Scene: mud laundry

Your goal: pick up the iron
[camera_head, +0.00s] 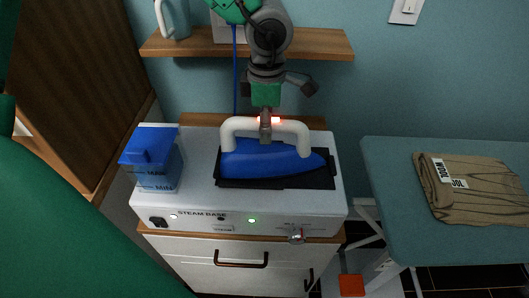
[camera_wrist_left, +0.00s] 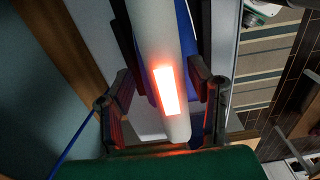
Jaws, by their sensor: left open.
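The iron (camera_head: 258,160) has a blue body and a white arched handle. It sits flat on a dark pad on top of the white steam base (camera_head: 200,205). My left gripper (camera_head: 266,132) comes down from above at the middle of the handle. In the left wrist view, the open fingers of the gripper (camera_wrist_left: 163,85) stand on either side of the white handle of the iron (camera_wrist_left: 150,35), with gaps visible. A bright red-orange glow lies on the handle between them. My right gripper is not in view.
A blue-lidded water tank (camera_head: 150,158) stands at the base's left end. A wooden shelf (camera_head: 325,43) is on the wall behind my arm. A blue cord (camera_head: 235,75) hangs behind. An ironing board (camera_head: 390,195) with a folded brown garment (camera_head: 470,190) is at right.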

